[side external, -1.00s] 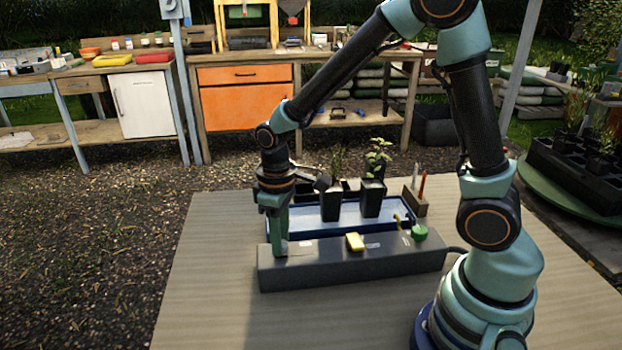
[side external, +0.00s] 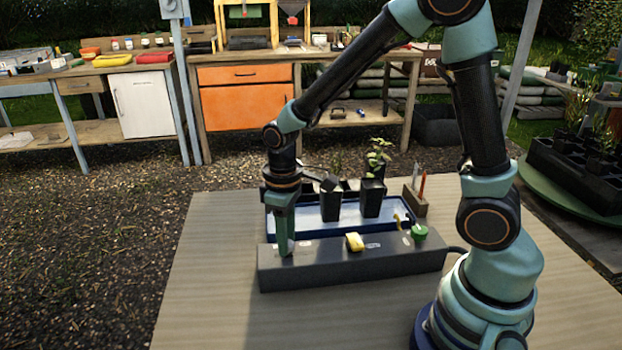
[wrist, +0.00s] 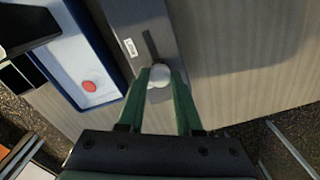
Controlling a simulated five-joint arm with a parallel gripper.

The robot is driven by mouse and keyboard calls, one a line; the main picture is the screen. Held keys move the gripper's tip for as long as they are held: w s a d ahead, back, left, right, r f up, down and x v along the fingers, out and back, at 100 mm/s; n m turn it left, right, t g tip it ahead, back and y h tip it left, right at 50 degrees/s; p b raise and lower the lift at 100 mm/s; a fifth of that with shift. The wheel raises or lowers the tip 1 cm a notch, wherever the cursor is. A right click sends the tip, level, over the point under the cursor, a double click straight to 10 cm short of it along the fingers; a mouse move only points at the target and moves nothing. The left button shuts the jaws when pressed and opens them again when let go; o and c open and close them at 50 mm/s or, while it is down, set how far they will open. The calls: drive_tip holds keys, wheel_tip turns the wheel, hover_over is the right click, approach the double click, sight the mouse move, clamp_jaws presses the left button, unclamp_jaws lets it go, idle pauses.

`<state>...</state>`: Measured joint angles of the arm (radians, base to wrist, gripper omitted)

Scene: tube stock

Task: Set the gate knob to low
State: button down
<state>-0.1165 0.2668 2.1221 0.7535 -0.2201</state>
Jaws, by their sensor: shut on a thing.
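The gate knob (wrist: 159,76) is a pale round knob at the near end of a dark slot in the grey control box (side external: 330,268). In the wrist view the two green fingers of my gripper (wrist: 159,82) close on it from both sides. In the side view my gripper (side external: 286,250) points down at the left end of the box and its fingers hide the knob. A small white label (wrist: 130,47) sits beside the slot. Its text is too small to read.
A yellow control (side external: 355,242) and a green button (side external: 419,232) stand on the box to the right. Behind it is a blue tray (side external: 300,228) with black pots (side external: 331,203) close by. A wooden pen block (side external: 415,204) stands at the right. The table's left side is clear.

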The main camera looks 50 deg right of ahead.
drive_tip(key=shift+s+d, duration=1.5)
drive_tip(key=shift+d, duration=0.05)
drive_tip(key=c, duration=0.6)
unclamp_jaws()
drive_tip(key=shift+r, duration=0.1)
drive_tip(key=shift+r, duration=0.2)
wheel_tip(320, 180, up, 12)
drive_tip(key=shift+f, duration=0.2)
